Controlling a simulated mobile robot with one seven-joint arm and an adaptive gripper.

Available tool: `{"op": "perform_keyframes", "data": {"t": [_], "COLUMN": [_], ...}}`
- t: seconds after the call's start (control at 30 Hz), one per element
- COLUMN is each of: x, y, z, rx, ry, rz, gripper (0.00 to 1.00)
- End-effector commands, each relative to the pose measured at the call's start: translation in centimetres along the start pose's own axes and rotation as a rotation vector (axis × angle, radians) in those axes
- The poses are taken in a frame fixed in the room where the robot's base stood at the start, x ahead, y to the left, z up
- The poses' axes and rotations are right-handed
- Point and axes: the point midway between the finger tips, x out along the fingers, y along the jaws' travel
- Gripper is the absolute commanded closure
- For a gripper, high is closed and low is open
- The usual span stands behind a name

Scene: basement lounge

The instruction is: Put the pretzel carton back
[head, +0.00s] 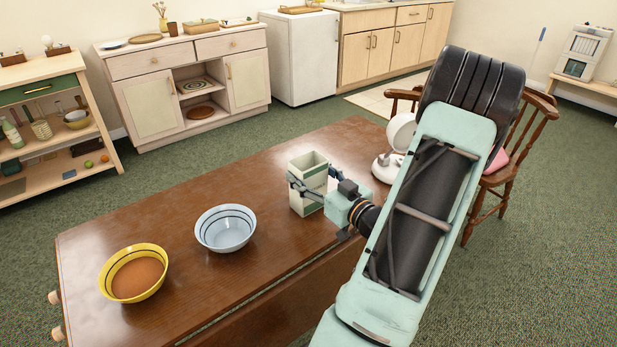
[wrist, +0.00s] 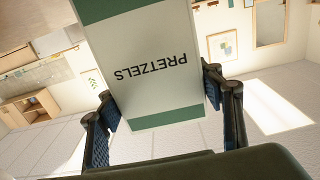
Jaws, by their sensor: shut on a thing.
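The pretzel carton (head: 308,180) is a tall white box with green bands and an open-looking top. My gripper (head: 309,187) is shut on the carton from the right, one finger on each side. In the wrist view the carton (wrist: 150,75) fills the middle between the blue finger pads, with the word PRETZELS upside down. The wooden table (head: 185,232) is brown and glossy.
A pale blue bowl (head: 225,229) and a yellow bowl (head: 134,273) with brown contents stand left of the carton. A white object (head: 386,166) on a round base is right of it. A wooden chair (head: 513,150) stands behind my arm. A cabinet (head: 147,93) and shelf (head: 50,148) are beyond.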

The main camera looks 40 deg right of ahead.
Motion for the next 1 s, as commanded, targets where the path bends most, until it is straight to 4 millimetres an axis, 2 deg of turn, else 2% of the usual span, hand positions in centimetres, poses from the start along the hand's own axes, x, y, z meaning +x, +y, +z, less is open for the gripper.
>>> {"op": "perform_keyframes", "data": {"t": [0.27, 0.3, 0.47, 0.83, 1.0], "x": [0.0, 0.0, 0.0, 0.0, -2.7], "y": [0.0, 0.0, 0.0, 0.0, 0.1], "z": [0.3, 0.3, 0.2, -0.3, -0.2], "rx": [0.000, 0.000, 0.000, 0.000, 0.001], "ry": [0.001, 0.001, 0.000, 0.001, -0.002], "rz": [0.000, 0.000, 0.000, 0.000, 0.005], "gripper": [0.66, 0.38, 0.22, 0.22, 0.22]}}
